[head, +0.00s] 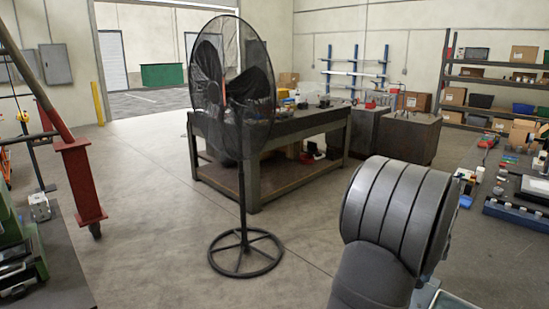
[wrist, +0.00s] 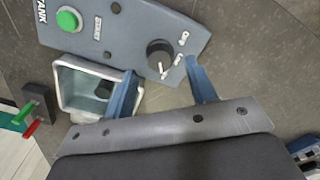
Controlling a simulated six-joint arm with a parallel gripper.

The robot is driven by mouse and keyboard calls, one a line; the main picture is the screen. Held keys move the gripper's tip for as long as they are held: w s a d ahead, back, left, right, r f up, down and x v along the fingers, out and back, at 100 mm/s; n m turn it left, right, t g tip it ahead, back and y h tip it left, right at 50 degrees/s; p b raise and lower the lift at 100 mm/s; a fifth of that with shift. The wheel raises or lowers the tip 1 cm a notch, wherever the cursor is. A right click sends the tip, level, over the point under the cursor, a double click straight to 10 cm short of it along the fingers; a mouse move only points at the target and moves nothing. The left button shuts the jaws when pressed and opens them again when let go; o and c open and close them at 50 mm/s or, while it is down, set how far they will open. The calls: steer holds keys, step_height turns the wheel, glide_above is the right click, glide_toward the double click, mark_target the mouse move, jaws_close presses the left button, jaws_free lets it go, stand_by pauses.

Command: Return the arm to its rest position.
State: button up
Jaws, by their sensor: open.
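My gripper (wrist: 159,66) shows in the wrist view with its two blue fingers spread apart and nothing held between them. Past the fingertips lies a grey-blue control panel (wrist: 125,27) with a green button (wrist: 68,18) and a dark knob (wrist: 160,55). The fingertips overlap the panel's near edge in the picture; I cannot tell how far apart they are in depth. In the head view a grey rounded link of my arm fills the lower right, and the gripper itself is not visible there.
A pale-rimmed bin (wrist: 66,89) holding a dark item sits beside the panel, partly behind the left finger. A dark block (wrist: 38,104) with red and green parts is farther left. In the head view a tall fan (head: 243,190) stands on open floor before a workbench (head: 270,135).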

steer(key=shift+f, duration=1.5)
step_height(320, 180, up, 17)
step_height(320, 180, down, 17)
steer(key=shift+f, duration=0.15)
steer(key=shift+n, duration=0.5)
steer(key=shift+r+n, duration=0.2)
steer(key=shift+n, duration=1)
steer(key=n, duration=0.5)
steer(key=shift+n, duration=0.3)
steer(key=n, duration=0.4)
steer(key=shift+n, duration=2.3)
